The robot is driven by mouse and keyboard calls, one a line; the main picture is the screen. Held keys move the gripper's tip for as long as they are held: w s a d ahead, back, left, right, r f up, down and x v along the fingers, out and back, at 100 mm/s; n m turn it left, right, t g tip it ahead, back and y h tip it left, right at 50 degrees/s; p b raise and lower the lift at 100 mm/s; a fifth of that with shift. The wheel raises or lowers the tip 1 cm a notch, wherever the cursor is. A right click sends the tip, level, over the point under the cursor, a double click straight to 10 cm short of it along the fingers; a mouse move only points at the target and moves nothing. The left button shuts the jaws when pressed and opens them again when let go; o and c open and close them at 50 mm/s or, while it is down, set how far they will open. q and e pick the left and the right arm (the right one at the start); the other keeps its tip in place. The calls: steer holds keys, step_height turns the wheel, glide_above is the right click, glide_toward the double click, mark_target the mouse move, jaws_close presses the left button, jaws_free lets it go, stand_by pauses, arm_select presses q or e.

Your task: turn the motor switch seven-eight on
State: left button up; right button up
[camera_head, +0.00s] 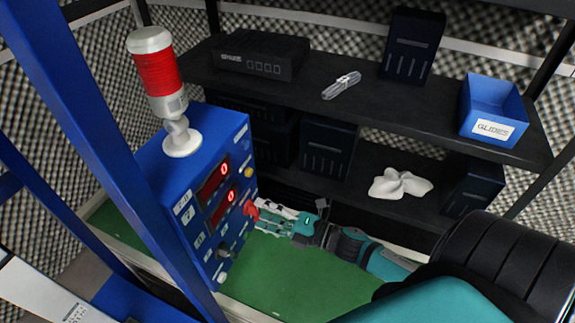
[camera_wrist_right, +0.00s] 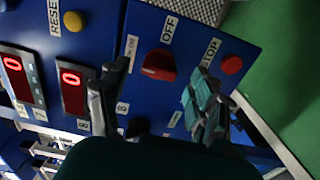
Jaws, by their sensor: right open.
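A blue control box (camera_head: 225,135) stands at the left in the head view. A red rotary switch (camera_head: 250,209) sits on its panel. In the wrist view the red switch (camera_wrist_right: 159,65) is beside an OFF label (camera_wrist_right: 169,29); a smaller label near it is too small to read surely. My right gripper (camera_head: 262,215) is at the panel, close to the red switch. In the wrist view its fingers (camera_wrist_right: 155,100) are open, one on each side of the switch's line; I cannot tell whether they touch it. My left gripper is not in view.
The panel has two displays reading 0 (camera_head: 224,169), a RESET button (camera_wrist_right: 74,21), a red STOP button (camera_wrist_right: 231,65) and a dark knob (camera_head: 224,250). A red signal lamp (camera_head: 156,75) tops the box. Shelves (camera_head: 300,90) with boxes stand behind. Green surface (camera_head: 300,275) is clear.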

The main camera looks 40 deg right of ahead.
steer(key=v, duration=1)
